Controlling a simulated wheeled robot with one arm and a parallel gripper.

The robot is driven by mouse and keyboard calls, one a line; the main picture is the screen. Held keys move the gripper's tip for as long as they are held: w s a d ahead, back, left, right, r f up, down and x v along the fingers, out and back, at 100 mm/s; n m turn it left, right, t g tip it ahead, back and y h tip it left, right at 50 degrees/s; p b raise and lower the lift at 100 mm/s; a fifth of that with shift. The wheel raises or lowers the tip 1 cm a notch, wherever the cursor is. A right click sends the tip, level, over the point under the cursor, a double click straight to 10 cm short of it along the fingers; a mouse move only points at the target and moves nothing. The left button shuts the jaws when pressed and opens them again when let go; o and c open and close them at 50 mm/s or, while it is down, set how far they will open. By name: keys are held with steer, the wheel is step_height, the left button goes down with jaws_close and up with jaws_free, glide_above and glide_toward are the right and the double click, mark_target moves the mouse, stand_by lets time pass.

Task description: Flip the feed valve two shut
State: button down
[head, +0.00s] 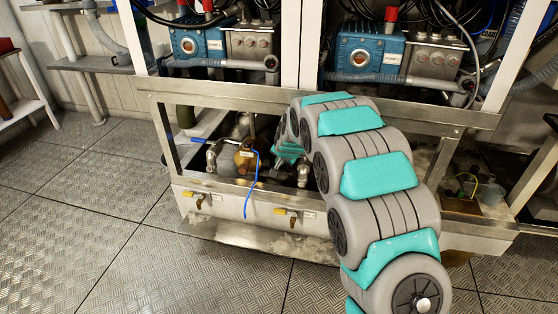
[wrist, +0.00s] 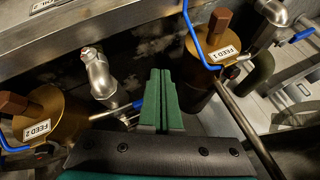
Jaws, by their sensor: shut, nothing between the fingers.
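The feed valve two is a brass body (wrist: 45,115) with a brown square top and a FEED 2 label, at the left of the wrist view. A blue lever (wrist: 10,147) shows at its lower left and runs out of frame. My gripper (wrist: 161,75) has its green fingers together, empty, to the right of that valve and apart from its body. A blue bar (wrist: 125,108) lies just left of the fingers; contact is unclear. In the head view my gripper (head: 288,153) is inside the frame's lower bay, partly hidden by my arm.
A second brass valve (wrist: 215,45) labelled FEED 1, with a bent blue lever, is at the upper right of the wrist view. A metal elbow pipe (wrist: 99,72) stands between the valves. The steel frame rail (head: 230,96) crosses above the bay. Yellow-handled taps (head: 292,216) are below.

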steer(key=s+a+r, duration=0.3)
steer(key=a+r, duration=0.1)
steer(key=r, duration=0.4)
steer(key=shift+s+a, duration=0.2)
steer(key=shift+s, duration=0.05)
steer(key=s+d+r+n+g+h, duration=0.1)
steer(key=s+d+r+g, duration=0.1)
steer(key=s+d, duration=0.6)
steer(key=s+d+r+n+g+h, duration=0.1)
steer(key=s+d+r, duration=0.2)
steer(key=s+d, duration=0.6)
steer(key=s+d+n+g, duration=0.1)
steer(key=s+d+g, duration=0.2)
steer(key=s, duration=1.5)
steer(key=s+d+n+g, duration=0.2)
steer(key=s+d, duration=0.1)
steer(key=s, duration=1.5)
steer(key=shift+f+n+g, duration=0.3)
steer(key=shift+f+g, duration=0.05)
steer(key=shift+g, duration=0.05)
